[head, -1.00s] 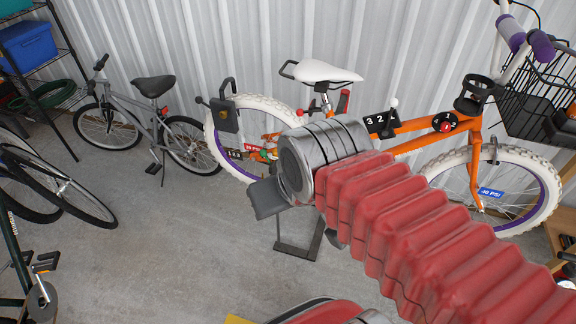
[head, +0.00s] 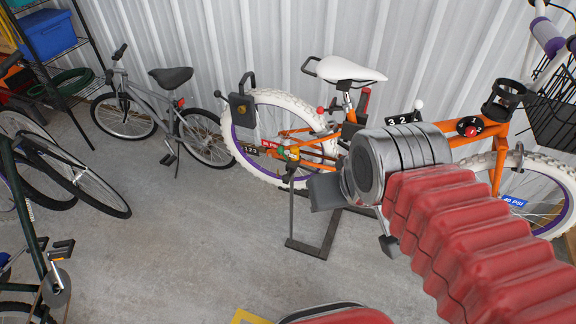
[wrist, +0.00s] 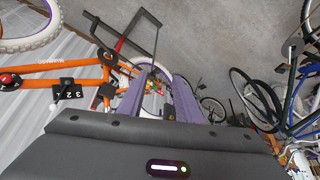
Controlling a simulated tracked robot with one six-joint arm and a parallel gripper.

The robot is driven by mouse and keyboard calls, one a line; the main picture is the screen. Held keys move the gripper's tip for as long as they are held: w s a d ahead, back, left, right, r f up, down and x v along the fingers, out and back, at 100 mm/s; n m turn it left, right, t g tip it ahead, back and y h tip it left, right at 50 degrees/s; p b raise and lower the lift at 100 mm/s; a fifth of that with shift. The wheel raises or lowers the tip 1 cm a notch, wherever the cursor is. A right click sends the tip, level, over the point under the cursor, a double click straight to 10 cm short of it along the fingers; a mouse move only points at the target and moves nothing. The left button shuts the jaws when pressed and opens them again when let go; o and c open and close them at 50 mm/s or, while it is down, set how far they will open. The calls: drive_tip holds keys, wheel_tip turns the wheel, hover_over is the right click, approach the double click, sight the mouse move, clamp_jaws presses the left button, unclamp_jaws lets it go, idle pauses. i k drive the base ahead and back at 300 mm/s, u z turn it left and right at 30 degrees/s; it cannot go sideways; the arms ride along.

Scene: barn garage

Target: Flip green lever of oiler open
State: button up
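The orange bike (head: 300,133) with white tyres stands against the wall. A small orange and green item (head: 291,152) sits near its rear axle; it could be the oiler, but it is too small for me to make out a lever. My gripper (wrist: 162,72) shows two purple-grey fingers apart, with nothing seen held between them. The bike's frame (wrist: 88,82) and rear wheel lie beyond the fingers in the wrist view. In the head view, the wrist end of my arm is right of the rear axle, and the fingertips are hidden.
A dark metal stand (head: 303,249) is on the floor below the rear axle. A grey bike (head: 150,90) and a shelf with a blue bin (head: 46,34) are at the left. A dark green bike (head: 23,220) is at the near left.

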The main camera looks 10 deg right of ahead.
sight(280, 149)
drive_tip(key=k, duration=1.3)
drive_tip(key=u, duration=0.15)
drive_tip(key=i, duration=0.65)
drive_tip(key=u, duration=0.75)
drive_tip(key=i, duration=1.15)
drive_tip(key=u, duration=0.25)
